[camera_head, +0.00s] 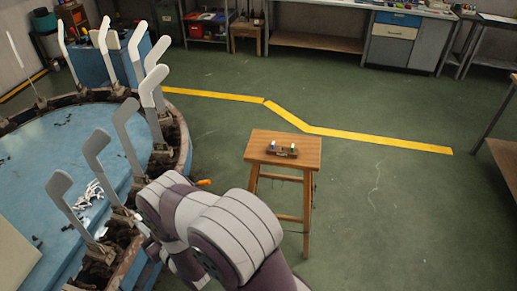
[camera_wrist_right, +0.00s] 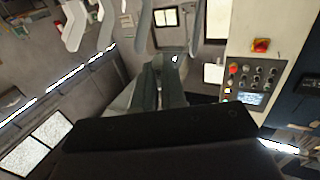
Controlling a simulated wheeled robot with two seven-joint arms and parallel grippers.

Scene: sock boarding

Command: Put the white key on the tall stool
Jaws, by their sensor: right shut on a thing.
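The tall wooden stool (camera_head: 302,141) stands on the green floor right of centre in the head view. A small dark holder (camera_head: 282,152) with little white, blue and yellow pieces sits on its seat. My right gripper (camera_head: 147,238) is left of the stool at the round machine's near rim, mostly hidden by my arm. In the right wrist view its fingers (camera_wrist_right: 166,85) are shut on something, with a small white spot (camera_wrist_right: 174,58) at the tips. I cannot tell whether this is the white key. My left gripper is out of view.
The round blue machine (camera_head: 75,139) fills the left side, with several upright grey foot-shaped boards (camera_head: 125,128) around its rim. Several small white pieces (camera_head: 89,194) lie on its top. Floor around the stool is clear. Benches and cabinets (camera_head: 392,42) line the back.

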